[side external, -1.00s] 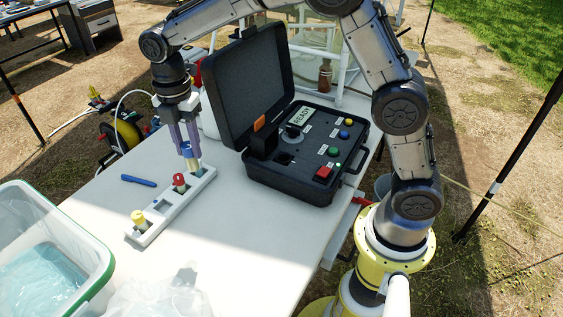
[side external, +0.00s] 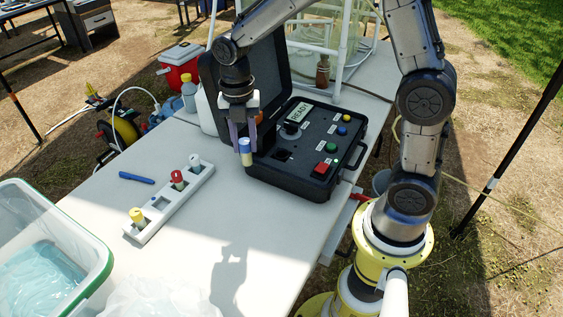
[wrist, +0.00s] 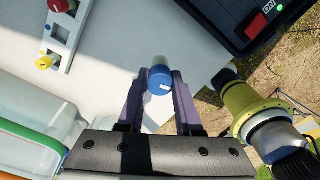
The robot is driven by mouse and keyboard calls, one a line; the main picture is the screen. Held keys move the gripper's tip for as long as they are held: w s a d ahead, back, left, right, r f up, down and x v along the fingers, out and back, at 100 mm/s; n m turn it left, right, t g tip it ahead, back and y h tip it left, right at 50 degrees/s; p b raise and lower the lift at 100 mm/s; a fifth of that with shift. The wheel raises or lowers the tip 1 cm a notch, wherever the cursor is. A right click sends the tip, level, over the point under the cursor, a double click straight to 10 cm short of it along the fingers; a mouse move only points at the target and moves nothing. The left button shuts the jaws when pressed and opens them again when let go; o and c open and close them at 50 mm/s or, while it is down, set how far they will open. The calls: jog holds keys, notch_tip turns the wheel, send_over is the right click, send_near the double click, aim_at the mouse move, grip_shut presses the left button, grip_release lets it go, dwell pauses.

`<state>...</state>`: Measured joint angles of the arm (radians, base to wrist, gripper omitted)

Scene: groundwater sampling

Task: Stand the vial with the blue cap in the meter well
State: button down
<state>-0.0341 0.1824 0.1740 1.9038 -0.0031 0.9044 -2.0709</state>
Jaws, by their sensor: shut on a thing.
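My gripper (side external: 244,141) is shut on the blue-capped vial (side external: 246,157) and holds it in the air in front of the meter case's left part. In the wrist view, the blue cap (wrist: 160,80) faces the camera between the two fingers (wrist: 160,88). The vial looks roughly upright. The open black meter case (side external: 310,183) stands to the right, its screen reading READY. A dark square opening (side external: 283,155) shows in its panel, apart from the vial; it looks like the well. My gripper partly hides the panel's left side.
A white rack (side external: 152,229) on the table holds a white-capped vial (side external: 195,161), a red-capped vial (side external: 177,177) and a yellow-capped vial (side external: 138,216). A blue pen (side external: 136,178) lies left of it. The raised case lid stands behind my gripper.

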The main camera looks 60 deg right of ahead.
jog(key=s+d+m, duration=0.3)
jog(key=s+d, duration=0.8)
jog(key=s, duration=0.2)
jog(key=w+d+f, duration=0.2)
jog(key=w+f, duration=0.1)
jog(key=w, duration=0.1)
jog(key=w+d+f, duration=0.1)
jog(key=w+f, duration=0.2)
jog(key=w, duration=0.1)
jog(key=w+d+f, duration=0.2)
jog(key=w+f, duration=0.2)
jog(key=shift+w+d+f, duration=0.1)
jog(key=shift+w+d, duration=0.25)
jog(key=shift+f, duration=1.4)
jog(key=shift+f, duration=0.15)
jog(key=c, duration=0.9)
grip_release()
jog(key=shift+o, duration=0.2)
